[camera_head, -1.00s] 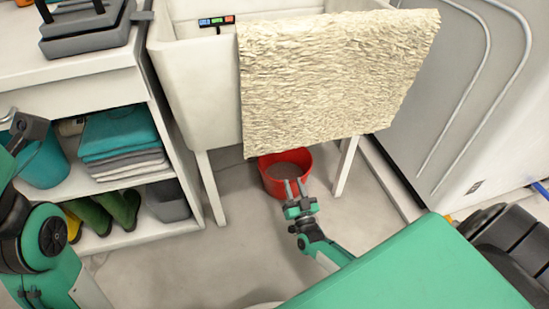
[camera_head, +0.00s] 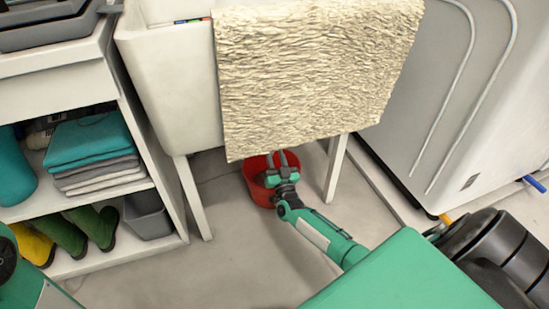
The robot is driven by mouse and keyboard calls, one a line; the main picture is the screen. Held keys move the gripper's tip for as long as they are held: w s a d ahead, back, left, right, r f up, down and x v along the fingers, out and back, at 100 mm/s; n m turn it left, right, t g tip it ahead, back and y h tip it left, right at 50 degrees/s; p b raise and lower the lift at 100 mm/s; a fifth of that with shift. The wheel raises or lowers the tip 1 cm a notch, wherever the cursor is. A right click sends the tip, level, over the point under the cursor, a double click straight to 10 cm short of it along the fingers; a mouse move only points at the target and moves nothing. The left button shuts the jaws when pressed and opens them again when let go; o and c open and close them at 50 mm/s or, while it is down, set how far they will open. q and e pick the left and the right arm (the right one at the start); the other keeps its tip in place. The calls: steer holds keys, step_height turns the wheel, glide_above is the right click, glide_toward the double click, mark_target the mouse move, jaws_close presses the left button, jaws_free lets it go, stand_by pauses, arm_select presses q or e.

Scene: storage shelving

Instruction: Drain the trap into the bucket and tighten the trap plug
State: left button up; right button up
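A red bucket (camera_head: 259,191) stands on the floor under the front of a white utility sink (camera_head: 165,95). A cream shaggy mat (camera_head: 310,75) hangs over the sink's front and hides the space beneath the basin. The trap and its plug are not visible. My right gripper (camera_head: 285,160) is over the bucket, its two fingers apart and pointing toward the sink, their tips close below the mat's lower edge. I see nothing between the fingers. I cannot tell whether the gripper touches the bucket. Only part of my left arm shows at the lower left; its gripper is out of view.
A shelf unit (camera_head: 150,160) on the left holds folded towels (camera_head: 88,140), boots (camera_head: 75,232) and a grey bin (camera_head: 148,215). The sink's legs (camera_head: 335,168) flank the bucket. A large white appliance (camera_head: 455,110) stands right. Floor in front is clear.

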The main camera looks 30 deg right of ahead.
steer(key=shift+w+d+r, duration=0.15)
steer(key=shift+w+r, duration=0.1)
steer(key=shift+w, duration=0.3)
jaws_close()
